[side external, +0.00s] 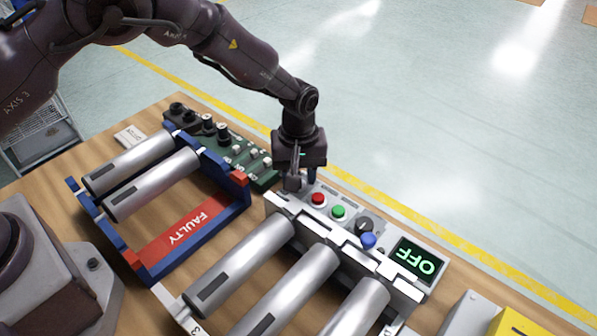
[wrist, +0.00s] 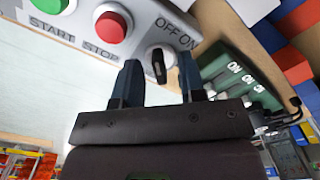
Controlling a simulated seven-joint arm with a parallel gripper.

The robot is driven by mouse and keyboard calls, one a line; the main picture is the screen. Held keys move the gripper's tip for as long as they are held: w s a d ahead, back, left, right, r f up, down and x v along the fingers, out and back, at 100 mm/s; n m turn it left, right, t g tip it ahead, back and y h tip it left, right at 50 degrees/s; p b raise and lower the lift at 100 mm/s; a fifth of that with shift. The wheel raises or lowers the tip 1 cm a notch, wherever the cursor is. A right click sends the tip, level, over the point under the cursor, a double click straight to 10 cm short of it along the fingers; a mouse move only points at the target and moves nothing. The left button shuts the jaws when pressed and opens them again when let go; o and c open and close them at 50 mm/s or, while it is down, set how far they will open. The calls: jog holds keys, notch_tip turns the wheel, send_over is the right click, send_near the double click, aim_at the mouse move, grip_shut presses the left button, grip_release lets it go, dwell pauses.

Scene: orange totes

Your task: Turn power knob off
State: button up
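The power knob (wrist: 158,65) is a black bar handle on a round white base, beside the labels OFF and ON on a grey control panel (wrist: 145,15). My gripper (wrist: 158,63) is open, with one dark blue finger on either side of the knob. Gaps show between the knob and both fingers. In the side view my gripper (side external: 293,183) points down at the left end of the panel (side external: 277,200) and hides this knob. The panel's display (side external: 417,262) reads OFF in green.
A red button (side external: 317,199), a green button (side external: 338,212), a black dial (side external: 364,225) and a blue knob (side external: 368,241) lie along the panel. A green switch board (side external: 262,178) stands left of my gripper. A blue rack (side external: 243,200) marked FAULTY holds metal cylinders.

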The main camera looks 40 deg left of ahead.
notch_tip(320, 180, up, 13)
dwell(0.7)
jog(key=s+a+r+m+t, duration=0.2)
jog(key=s+a+r+m, duration=0.1)
jog(key=s, duration=0.5)
jog(key=s+a+r+m+t, duration=0.1)
jog(key=s+a+r+m, duration=0.2)
jog(key=s+a+r, duration=0.3)
jog(key=s+a+r+m+t, duration=0.2)
jog(key=s+a+r, duration=0.3)
jog(key=s+r, duration=0.3)
jog(key=s+m, duration=0.1)
jog(key=s, duration=0.3)
jog(key=shift+s+a+t, duration=0.25)
jog(key=shift+t, duration=0.05)
